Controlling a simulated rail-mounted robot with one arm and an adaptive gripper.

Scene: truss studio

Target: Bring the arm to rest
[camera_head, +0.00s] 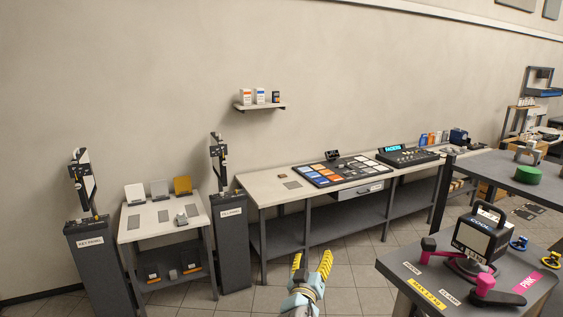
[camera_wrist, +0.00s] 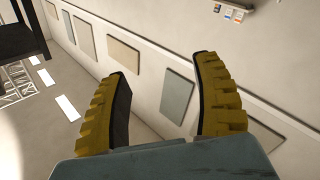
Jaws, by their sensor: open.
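My gripper (camera_head: 312,268) is at the bottom middle of the head view, with its yellow ribbed fingers pointing up. The fingers are spread apart with nothing between them. In the wrist view my gripper (camera_wrist: 165,108) also shows two separate yellow fingers and an empty gap. It appears in front of the long workbench (camera_head: 262,190) and touches nothing that I can see.
A dark table (camera_head: 415,290) at the lower right holds a lamp marked COOL (camera_head: 480,238) and pink-knobbed clamps (camera_head: 484,286). A key panel stand (camera_head: 92,245) and a small table (camera_head: 135,232) are at left. Tiled floor (camera_head: 350,275) is open around my gripper.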

